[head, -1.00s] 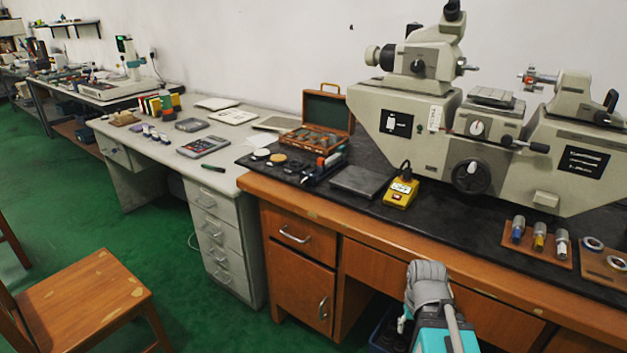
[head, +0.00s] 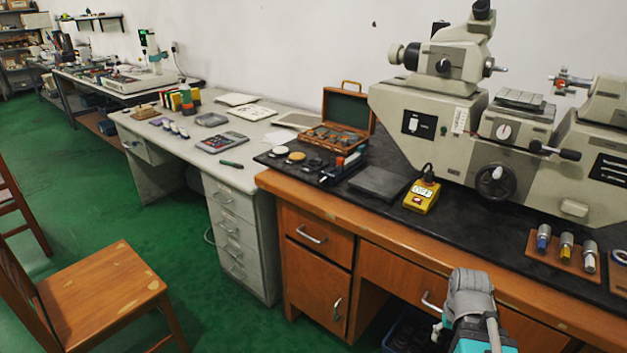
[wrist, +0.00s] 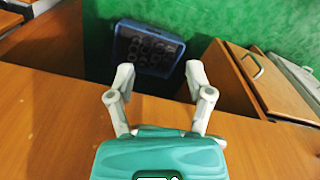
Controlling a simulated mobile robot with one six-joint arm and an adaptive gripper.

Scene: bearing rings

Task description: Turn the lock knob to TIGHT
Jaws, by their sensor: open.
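The large grey-beige measuring machine (head: 425,110) stands on the black-topped bench in the head view. A small round white knob with a dark pointer (head: 503,131) is on its middle front. A black handwheel (head: 495,181) is below it, and a black-handled lever (head: 556,150) is to the right. I cannot read any TIGHT marking or tell for certain which is the lock knob. My gripper (wrist: 159,78) is open and empty in the wrist view, over the bench's wooden front and the floor gap, well away from the machine's controls.
A yellow device (head: 421,197) and a dark flat plate (head: 379,183) lie on the bench before the machine. A wooden stand with several micrometer heads (head: 565,246) is at right. A blue crate (wrist: 145,48) is below. A wooden chair (head: 105,287) stands on open green floor.

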